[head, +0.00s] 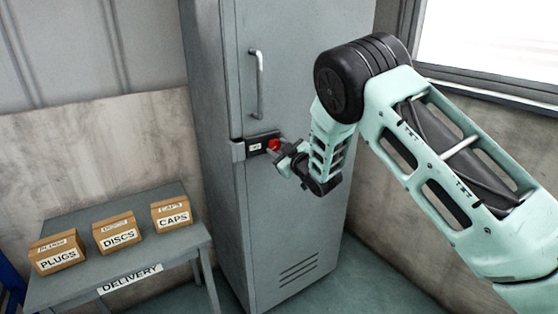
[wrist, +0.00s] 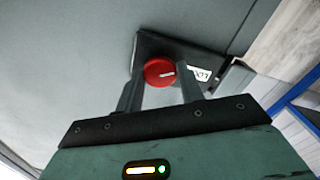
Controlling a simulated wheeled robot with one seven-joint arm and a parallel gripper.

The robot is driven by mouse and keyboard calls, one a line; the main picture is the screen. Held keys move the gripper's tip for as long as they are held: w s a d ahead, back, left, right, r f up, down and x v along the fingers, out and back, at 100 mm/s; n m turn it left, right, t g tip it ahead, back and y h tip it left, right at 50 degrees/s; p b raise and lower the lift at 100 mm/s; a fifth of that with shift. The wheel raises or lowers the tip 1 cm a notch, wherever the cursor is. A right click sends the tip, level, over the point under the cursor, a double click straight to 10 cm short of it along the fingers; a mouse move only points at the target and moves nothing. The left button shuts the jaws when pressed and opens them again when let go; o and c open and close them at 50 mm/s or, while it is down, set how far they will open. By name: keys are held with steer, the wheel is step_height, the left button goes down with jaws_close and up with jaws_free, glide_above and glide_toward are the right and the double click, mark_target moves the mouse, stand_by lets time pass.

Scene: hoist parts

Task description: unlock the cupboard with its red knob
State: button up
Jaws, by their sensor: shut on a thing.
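The grey cupboard (head: 300,200) stands upright with its door closed. Its red knob (head: 273,146) sits on a dark lock plate (head: 258,144) with a small white label, below the handle. In the wrist view the red knob (wrist: 159,71) shows a short white mark pointing right, toward the white label (wrist: 200,74). My gripper (wrist: 160,88) is shut on the red knob, one finger on each side of it. In the head view my gripper (head: 285,154) reaches the knob from the right and hides part of it.
A long vertical handle (head: 257,84) is on the cupboard door above the knob. A grey delivery table (head: 120,270) at the left holds boxes labelled plugs (head: 58,255), discs (head: 118,234) and caps (head: 172,216). A window is at the upper right, behind my arm.

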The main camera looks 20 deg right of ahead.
steer(key=n+b, duration=0.2)
steer(key=b, duration=0.1)
steer(key=n+b, duration=0.5)
steer(key=b, duration=0.1)
steer(key=shift+a+f, duration=0.1)
steer(key=shift+f, duration=0.15)
steer(key=n+b, duration=0.3)
steer(key=shift+n, duration=0.3)
steer(key=shift+r+n+b, duration=0.2)
steer(key=shift+n+b, duration=0.7)
steer(key=shift+b, duration=0.1)
steer(key=o, duration=1)
steer(key=b+v, duration=0.1)
steer(key=v, duration=1.6)
steer(key=shift+s+r+b, duration=0.1)
steer(key=shift+s+b, duration=0.1)
steer(key=shift+b, duration=0.2)
